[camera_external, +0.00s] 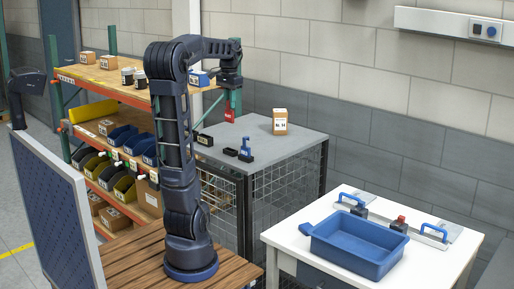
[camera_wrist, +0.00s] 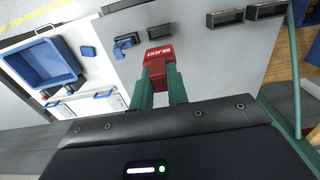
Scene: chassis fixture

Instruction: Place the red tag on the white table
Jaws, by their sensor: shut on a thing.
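The red tag (camera_wrist: 160,57), lettered REJECT, is gripped between the green fingers of my gripper (camera_wrist: 160,82). In the external view the tag (camera_external: 230,116) hangs below my gripper (camera_external: 232,101), above the left side of the grey-topped mesh cage. The white table (camera_external: 284,236) stands at the front right, well to the right of the gripper and lower. It also shows at the left of the wrist view (camera_wrist: 83,73).
The grey cage top (camera_external: 290,143) holds a cardboard box (camera_external: 280,122) and small black and blue holders (camera_external: 245,148). A shelf rack (camera_external: 110,95) with bins stands left.

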